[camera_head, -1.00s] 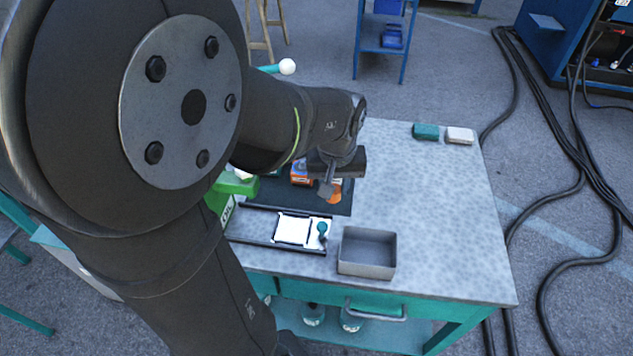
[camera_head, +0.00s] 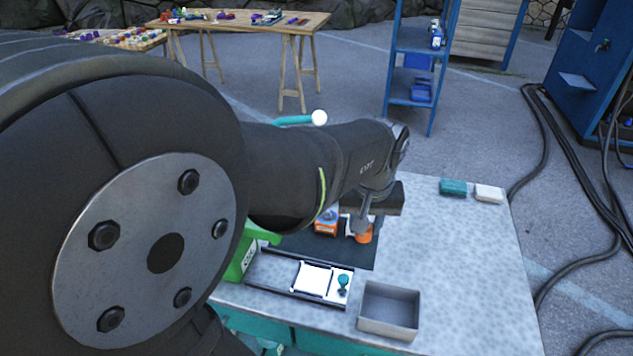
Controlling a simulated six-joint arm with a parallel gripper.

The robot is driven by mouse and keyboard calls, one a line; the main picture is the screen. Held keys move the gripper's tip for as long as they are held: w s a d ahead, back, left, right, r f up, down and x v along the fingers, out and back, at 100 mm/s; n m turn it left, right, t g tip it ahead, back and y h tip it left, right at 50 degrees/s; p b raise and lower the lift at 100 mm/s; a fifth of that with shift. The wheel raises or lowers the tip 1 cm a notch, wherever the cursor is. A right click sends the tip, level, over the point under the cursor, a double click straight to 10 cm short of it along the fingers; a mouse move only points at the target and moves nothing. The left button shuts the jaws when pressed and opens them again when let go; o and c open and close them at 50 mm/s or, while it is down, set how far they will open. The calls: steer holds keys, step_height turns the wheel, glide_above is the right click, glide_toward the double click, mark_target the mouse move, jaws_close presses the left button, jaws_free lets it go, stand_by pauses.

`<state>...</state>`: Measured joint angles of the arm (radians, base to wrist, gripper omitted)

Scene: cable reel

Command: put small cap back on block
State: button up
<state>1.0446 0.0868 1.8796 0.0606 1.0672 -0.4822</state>
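My gripper (camera_head: 362,220) points down over the dark mat (camera_head: 305,247) on the workbench. Its fingers are small and seen from the side, so I cannot tell whether they are open or shut. A round orange piece (camera_head: 364,237) is right at or just below the fingertips; I cannot tell if it is held. An orange block-like item with a blue-grey part (camera_head: 326,222) stands on the mat to the left of the gripper. A small white piece shows between them. I cannot clearly make out which of these is the small cap. My arm hides the left part of the mat.
A white pad (camera_head: 313,278) and a teal-knobbed stamp (camera_head: 343,284) sit in a dark-railed tray in front of the mat. A grey open box (camera_head: 388,310) stands right of it. A green container (camera_head: 243,258) is at left. Teal (camera_head: 453,188) and white (camera_head: 489,194) blocks lie back right.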

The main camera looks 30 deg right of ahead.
steer(key=w+d+f, duration=0.2)
steer(key=w, duration=1.6)
steer(key=shift+s+d+f, duration=0.1)
steer(key=shift+s+f, duration=0.05)
steer(key=shift+f, duration=2)
steer(key=shift+s+f, duration=0.15)
steer(key=shift+f, duration=2)
steer(key=o, duration=1)
steer(key=shift+o, duration=0.2)
